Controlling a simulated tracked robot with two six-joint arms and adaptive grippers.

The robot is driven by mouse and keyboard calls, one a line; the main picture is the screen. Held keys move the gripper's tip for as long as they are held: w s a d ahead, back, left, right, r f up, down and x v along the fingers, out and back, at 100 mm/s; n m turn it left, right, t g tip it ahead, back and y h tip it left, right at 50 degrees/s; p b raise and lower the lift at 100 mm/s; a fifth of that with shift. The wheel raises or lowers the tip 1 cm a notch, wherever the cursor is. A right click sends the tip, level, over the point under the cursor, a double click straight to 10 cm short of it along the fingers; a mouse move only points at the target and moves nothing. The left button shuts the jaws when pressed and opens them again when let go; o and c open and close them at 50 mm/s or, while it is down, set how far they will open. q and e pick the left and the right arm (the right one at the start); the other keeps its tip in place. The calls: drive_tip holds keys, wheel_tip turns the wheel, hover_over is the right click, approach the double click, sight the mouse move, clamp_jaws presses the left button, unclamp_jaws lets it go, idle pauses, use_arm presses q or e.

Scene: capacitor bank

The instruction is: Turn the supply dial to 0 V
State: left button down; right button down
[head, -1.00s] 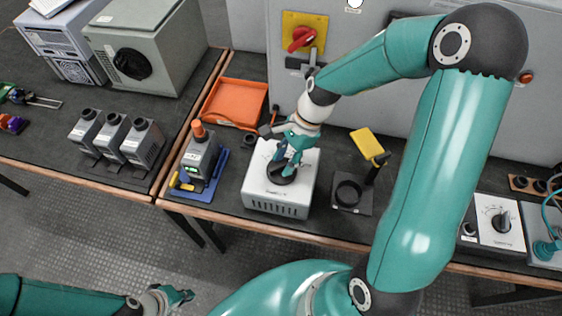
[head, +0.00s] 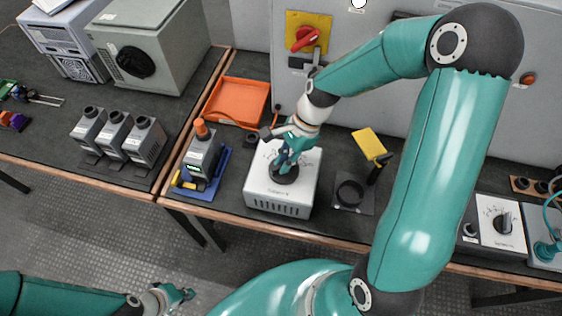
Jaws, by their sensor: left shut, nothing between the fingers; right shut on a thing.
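The supply is a white box (head: 279,200) with vents in its front, on the bench at the middle. Its black dial (head: 284,178) is on the top face. My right gripper (head: 285,168) reaches down from above and is shut on the dial, hiding part of it. Scale markings around the dial are partly covered, and the dial's setting is too small to read. My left gripper (head: 182,294) is shut and empty, low in front of the bench at the bottom left.
Left of the supply, a grey capacitor with an orange cap (head: 202,152) stands on a blue stand. An orange tray (head: 237,101) lies behind. A yellow plate (head: 369,144) on a black stand is to the right. A red switch (head: 305,39) is on the cabinet.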

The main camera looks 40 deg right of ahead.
drive_tip(key=shift+d, duration=0.3)
drive_tip(key=shift+n, duration=0.3)
drive_tip(key=n+g+p, duration=0.1)
drive_tip(key=n, duration=0.2)
drive_tip(key=shift+w+n+g, duration=0.15)
drive_tip(key=shift+n+g, duration=0.25)
drive_tip(key=n+g, duration=0.1)
drive_tip(key=n, duration=0.1)
drive_tip(key=shift+w+n+h, duration=0.1)
drive_tip(key=shift+n+h, duration=0.3)
drive_tip(key=n+g, duration=0.1)
drive_tip(key=n, duration=0.2)
drive_tip(key=shift+w+n+h, duration=0.15)
drive_tip(key=shift+n+h, duration=0.15)
drive_tip(key=shift+h, duration=0.1)
drive_tip(key=n+h, duration=0.1)
drive_tip(key=n, duration=0.1)
drive_tip(key=n+g, duration=0.1)
drive_tip(key=n, duration=0.2)
drive_tip(key=shift+w+a+h, duration=0.1)
drive_tip(key=shift+a+h, duration=0.1)
drive_tip(key=shift+h, duration=0.2)
drive_tip(key=n+h, duration=0.1)
drive_tip(key=n, duration=0.1)
drive_tip(key=n+h+b, duration=0.1)
drive_tip(key=n, duration=0.2)
drive_tip(key=shift+a+r+n, duration=0.1)
drive_tip(key=shift+a+n, duration=0.1)
drive_tip(key=shift+n, duration=0.1)
